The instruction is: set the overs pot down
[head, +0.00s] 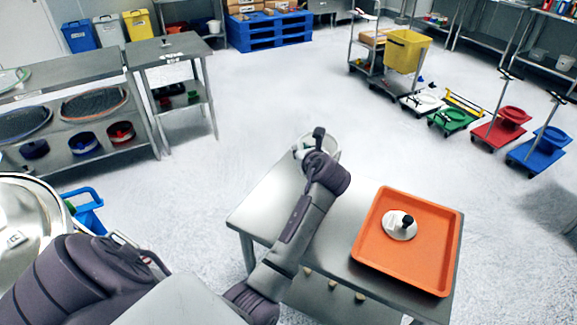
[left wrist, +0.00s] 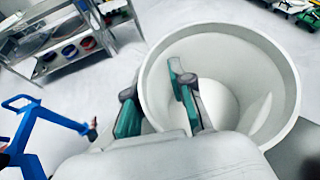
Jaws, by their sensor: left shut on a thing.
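The overs pot is a white, round, open vessel. In the head view its rim (head: 333,148) shows past my left gripper (head: 316,147), at the far edge of the grey table (head: 262,208); the arm hides most of it. In the left wrist view the pot (left wrist: 250,60) looks empty inside. My left gripper (left wrist: 160,105) is shut on the pot's wall, one finger inside the rim and one outside. I cannot tell whether the pot's base touches the table. My right gripper is not in view.
An orange tray (head: 440,250) on the table's right holds a white disc with a black knob (head: 400,225). The tabletop between arm and tray is clear. A steel vessel (head: 25,225) and a blue frame (head: 88,212) stand at the left. Coloured dollies (head: 492,135) stand back right.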

